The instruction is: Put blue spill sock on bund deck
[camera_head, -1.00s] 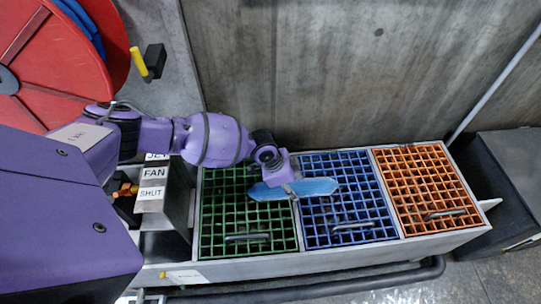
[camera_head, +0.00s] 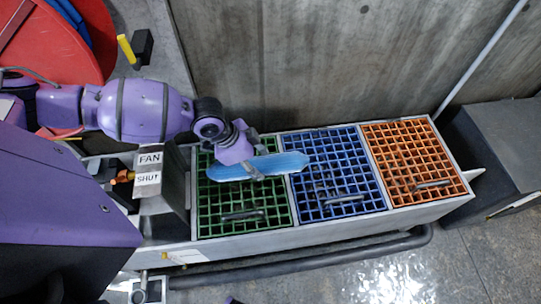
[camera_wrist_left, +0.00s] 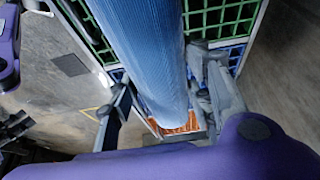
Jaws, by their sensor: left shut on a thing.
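The blue spill sock (camera_head: 285,164) is a long, ribbed, light-blue roll with pointed-looking ends. My left gripper (camera_head: 254,163) is shut on it near its middle. In the head view the sock lies almost level across the picture, over the green grating and the left edge of the blue one. It appears to be held above the deck; the exact gap is hard to tell. In the left wrist view the sock (camera_wrist_left: 145,45) runs between the two fingers (camera_wrist_left: 163,88). The bund deck (camera_head: 330,226) is a long grey tray with green, blue and orange gratings. My right gripper is not visible.
A grey control box (camera_head: 160,195) with FAN and SHUT labels stands at the deck's left end. A concrete wall (camera_head: 310,60) rises behind. A dark pipe (camera_head: 300,264) runs along the front. The orange grating (camera_head: 410,160) is bare. A red reel (camera_head: 50,40) is at upper left.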

